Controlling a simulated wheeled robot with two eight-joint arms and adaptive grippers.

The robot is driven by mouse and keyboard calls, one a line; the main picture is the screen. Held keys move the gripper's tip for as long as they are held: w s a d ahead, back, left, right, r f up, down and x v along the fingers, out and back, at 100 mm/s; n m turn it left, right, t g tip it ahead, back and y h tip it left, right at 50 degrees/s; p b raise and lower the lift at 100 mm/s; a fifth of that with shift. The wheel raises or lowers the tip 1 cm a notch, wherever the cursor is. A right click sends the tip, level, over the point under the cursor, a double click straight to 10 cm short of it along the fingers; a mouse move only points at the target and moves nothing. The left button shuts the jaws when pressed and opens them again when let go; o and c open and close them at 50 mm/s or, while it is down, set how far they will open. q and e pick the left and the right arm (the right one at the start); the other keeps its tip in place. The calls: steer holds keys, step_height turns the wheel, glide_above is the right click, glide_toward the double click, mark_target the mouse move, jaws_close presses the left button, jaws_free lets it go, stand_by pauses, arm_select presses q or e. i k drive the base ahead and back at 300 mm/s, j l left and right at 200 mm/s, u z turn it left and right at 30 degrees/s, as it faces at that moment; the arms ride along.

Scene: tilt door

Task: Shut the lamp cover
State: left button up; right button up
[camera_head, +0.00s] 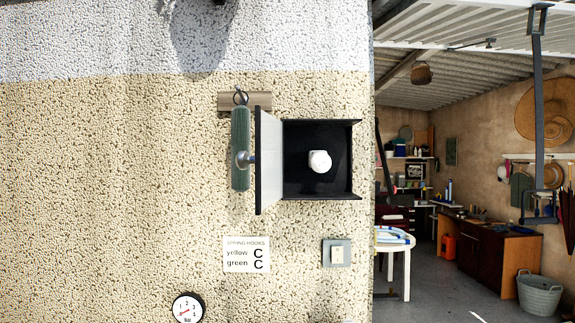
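The lamp cover (268,160) stands open, swung out from the left side of a black, square lamp box (336,188) on the wall. Its pale inner face is seen at a steep angle, with a dark edge. A grey knob (243,159) sticks out to the left from the cover's outer side. A round white bulb (320,162) shows inside the open box. Neither of my grippers can be made out in this view, and nothing is seen touching the cover.
A green rounded object (240,125) hangs by a ring from a wooden strip (262,98), behind the knob. Below are a sign (247,255), a switch (336,253) and a gauge (188,308). A dark, cut-off object is at the top. A garage opens at right.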

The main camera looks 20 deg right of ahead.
mark_target(268, 160)
steer(key=i+j+z, duration=0.15)
steer(key=j+z, duration=1.45)
steer(key=j, duration=0.1)
